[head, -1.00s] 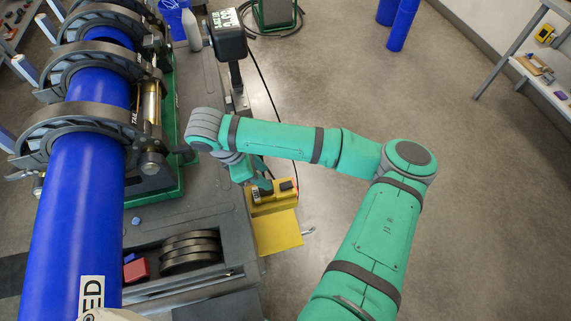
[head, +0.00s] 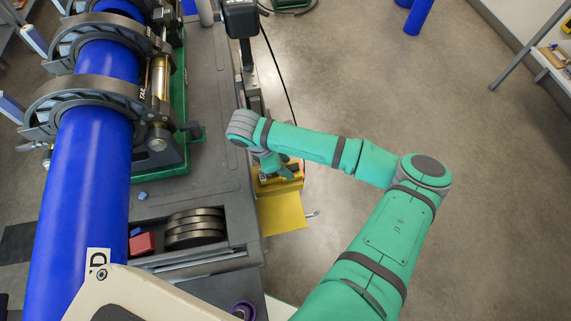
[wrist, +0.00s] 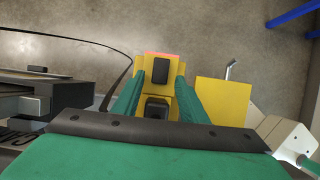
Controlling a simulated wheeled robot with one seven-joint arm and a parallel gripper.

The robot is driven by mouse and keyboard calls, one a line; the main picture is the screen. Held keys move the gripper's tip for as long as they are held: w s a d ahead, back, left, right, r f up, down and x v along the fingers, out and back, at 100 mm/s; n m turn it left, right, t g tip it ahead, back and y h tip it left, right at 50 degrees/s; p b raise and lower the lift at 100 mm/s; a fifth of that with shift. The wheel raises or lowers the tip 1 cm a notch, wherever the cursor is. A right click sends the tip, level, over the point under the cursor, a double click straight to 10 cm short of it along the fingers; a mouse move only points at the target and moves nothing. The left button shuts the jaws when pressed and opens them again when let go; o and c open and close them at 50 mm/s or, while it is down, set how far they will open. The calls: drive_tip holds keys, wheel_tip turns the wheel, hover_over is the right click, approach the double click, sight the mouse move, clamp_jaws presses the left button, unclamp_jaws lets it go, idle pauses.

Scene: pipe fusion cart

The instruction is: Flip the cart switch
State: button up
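The yellow switch box (head: 294,184) is mounted at the cart's right edge, mostly under my gripper (head: 281,172) in the head view. In the wrist view the yellow box (wrist: 149,92) lies straight ahead and carries two black parts. One is a black rocker-like switch (wrist: 161,69) towards the far end; the other is a black square part (wrist: 157,109) nearer to me. The two green fingers of my gripper (wrist: 160,78) stand apart on either side of the box with nothing held between them. I cannot tell whether they touch it.
A yellow panel (head: 281,213) with a small metal handle (head: 313,214) sits beside the box. The blue pipe (head: 85,190) in its clamps lies on the cart's left. A black cable (head: 279,75) runs along the right side. Floor to the right is clear.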

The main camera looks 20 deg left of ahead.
drive_tip(key=shift+c, duration=0.6)
clamp_jaws()
drive_tip(key=shift+w+d+r+g+y, duration=0.15)
drive_tip(key=shift+w+d+g+y, duration=0.1)
drive_tip(key=shift+g+y, duration=0.45)
drive_tip(key=shift+w+d+r+g+y, duration=0.15)
drive_tip(key=shift+g+y, duration=0.25)
drive_tip(key=shift+y, duration=0.6)
drive_tip(key=shift+o, duration=0.6)
unclamp_jaws()
wheel_tip(320, 180, up, 11)
drive_tip(key=shift+s+a, duration=0.25)
